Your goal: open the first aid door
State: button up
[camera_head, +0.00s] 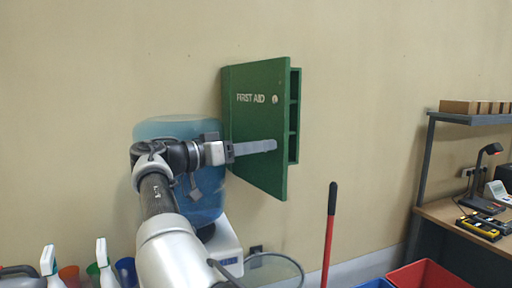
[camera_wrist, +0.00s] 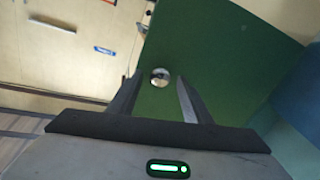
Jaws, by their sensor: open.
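The green first aid door (camera_head: 255,125) hangs on the wall with white lettering and a small round knob (camera_head: 275,99) near its right edge. The door stands ajar: its right edge is away from the green cabinet (camera_head: 295,115), whose shelves show in the gap. My gripper (camera_head: 274,146) is in front of the door, below the knob in the head view. In the wrist view the door (camera_wrist: 225,60) fills the middle, and the knob (camera_wrist: 160,77) appears between my open, empty fingers. I cannot tell whether the fingers touch the door.
A blue water jug (camera_head: 205,190) on a white stand is behind my arm. Spray bottles (camera_head: 103,265) and cups are at the lower left. A red pole (camera_head: 329,235) stands below and right of the cabinet. A red bin (camera_head: 428,275) and a workbench (camera_head: 450,215) are at right.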

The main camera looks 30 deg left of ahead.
jog(key=p+v, duration=0.8)
jog(key=v, duration=0.9)
jog(key=shift+s, duration=0.2)
